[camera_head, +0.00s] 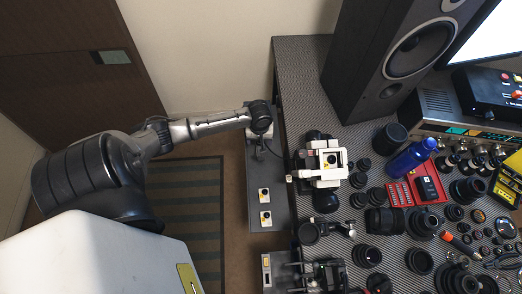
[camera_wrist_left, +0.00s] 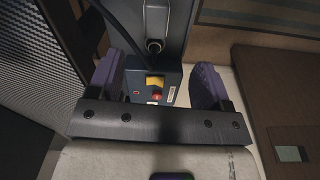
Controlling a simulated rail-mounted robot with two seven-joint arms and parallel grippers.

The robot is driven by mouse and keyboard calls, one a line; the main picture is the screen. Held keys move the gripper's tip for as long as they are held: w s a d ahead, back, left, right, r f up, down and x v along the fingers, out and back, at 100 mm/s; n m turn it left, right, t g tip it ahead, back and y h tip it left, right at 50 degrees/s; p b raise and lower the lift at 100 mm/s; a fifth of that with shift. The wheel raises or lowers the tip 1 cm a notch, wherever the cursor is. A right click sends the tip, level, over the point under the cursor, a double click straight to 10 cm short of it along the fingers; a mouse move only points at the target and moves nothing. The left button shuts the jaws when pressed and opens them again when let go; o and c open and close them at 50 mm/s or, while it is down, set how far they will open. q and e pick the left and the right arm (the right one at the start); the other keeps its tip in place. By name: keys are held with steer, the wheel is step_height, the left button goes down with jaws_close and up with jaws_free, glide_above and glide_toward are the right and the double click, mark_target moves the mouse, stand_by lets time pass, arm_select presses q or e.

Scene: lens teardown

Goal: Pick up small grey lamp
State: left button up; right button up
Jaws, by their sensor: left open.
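My left gripper (camera_head: 258,132) is over the far end of a grey strip beside the desk's left edge. The left wrist view shows its two dark purple fingers (camera_wrist_left: 155,85) open and wide apart. Between them and below is a small grey box (camera_wrist_left: 157,83) with a yellow label and a red button; a thin black cable or stalk runs from it towards the desk. This box may be part of the small grey lamp; I cannot tell for sure. No contact shows between fingers and box. In the head view my gripper hides most of it. My right gripper is not in view.
The desk (camera_head: 300,75) holds a speaker (camera_head: 390,50), a white device (camera_head: 327,160), a blue bottle (camera_head: 411,157), a red tray (camera_head: 398,194) and several dark lens parts. The grey strip (camera_head: 265,178) carries small labelled units. A wall (camera_head: 215,50) lies just behind my gripper.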

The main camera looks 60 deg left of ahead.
arm_select(q)
steer(key=shift+n, duration=0.6)
steer(key=f+b, duration=0.1)
steer(key=f, duration=0.1)
steer(key=f+b, duration=0.1)
steer(key=f, duration=0.5)
steer(key=shift+w+d+f+b, duration=0.1)
steer(key=shift+w+f+b, duration=0.2)
steer(key=shift+b, duration=0.1)
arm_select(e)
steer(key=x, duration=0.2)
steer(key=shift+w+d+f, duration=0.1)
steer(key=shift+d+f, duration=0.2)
arm_select(q)
steer(key=shift+f+b, duration=1.15)
steer(key=shift+f, duration=1.4)
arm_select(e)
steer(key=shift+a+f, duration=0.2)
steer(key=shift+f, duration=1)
arm_select(q)
steer(key=c, duration=1.1)
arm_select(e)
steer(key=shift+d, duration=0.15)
arm_select(q)
steer(key=shift+c, duration=0.2)
steer(key=shift+r, duration=0.15)
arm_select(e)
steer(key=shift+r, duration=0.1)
